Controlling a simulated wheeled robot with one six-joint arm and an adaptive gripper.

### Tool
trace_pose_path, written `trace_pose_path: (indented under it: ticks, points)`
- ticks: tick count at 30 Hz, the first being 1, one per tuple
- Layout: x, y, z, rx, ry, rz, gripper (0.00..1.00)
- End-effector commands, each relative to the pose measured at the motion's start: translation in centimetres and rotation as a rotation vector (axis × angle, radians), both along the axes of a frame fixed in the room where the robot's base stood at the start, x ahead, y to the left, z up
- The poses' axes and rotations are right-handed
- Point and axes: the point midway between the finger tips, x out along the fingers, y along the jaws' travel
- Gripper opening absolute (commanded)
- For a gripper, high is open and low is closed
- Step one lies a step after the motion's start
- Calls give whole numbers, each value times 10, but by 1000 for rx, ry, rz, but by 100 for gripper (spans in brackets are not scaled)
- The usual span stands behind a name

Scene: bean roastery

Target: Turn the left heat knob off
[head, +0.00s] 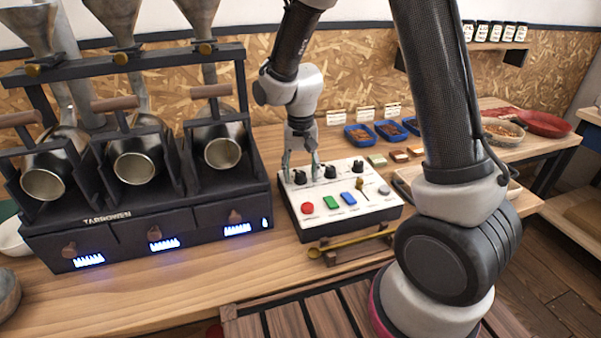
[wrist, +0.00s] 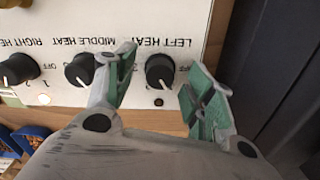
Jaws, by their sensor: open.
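The left heat knob (wrist: 160,70) is black and round, on a white control panel (head: 335,220) whose lettering is upside down in the wrist view. Its white pointer mark faces the bottom of that view, beside the OFF and 1 markings; its exact setting is hard to read. My gripper (wrist: 162,62) is open, with one green-padded finger on each side of this knob and gaps visible. In the head view my gripper (head: 301,165) reaches down over the left knob (head: 300,177) at the panel's back left. The middle heat knob (wrist: 79,69) lies just beyond one finger.
The right heat knob (wrist: 20,69) is farther along the row. Red, green and blue buttons and a small lever (head: 360,184) stand on the panel. A dark three-drum roaster (head: 150,215) with blue lights is close at left. A brass scoop (head: 350,241) lies in front.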

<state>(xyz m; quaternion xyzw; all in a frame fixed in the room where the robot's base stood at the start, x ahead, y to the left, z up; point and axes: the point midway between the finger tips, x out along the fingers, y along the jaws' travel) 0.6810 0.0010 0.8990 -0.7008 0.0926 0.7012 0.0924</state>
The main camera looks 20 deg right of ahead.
Motion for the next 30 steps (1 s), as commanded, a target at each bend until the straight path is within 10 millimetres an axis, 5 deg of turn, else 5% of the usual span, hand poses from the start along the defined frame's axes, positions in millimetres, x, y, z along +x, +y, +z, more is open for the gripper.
trace_pose_path:
  ticks: [11, 19, 30]
  points:
    - [0, 0, -8, 0, 0, 1, 52]
    - [0, 0, -8, 0, 0, 1, 7]
    - [0, 0, -7, 0, 0, 54, 7]
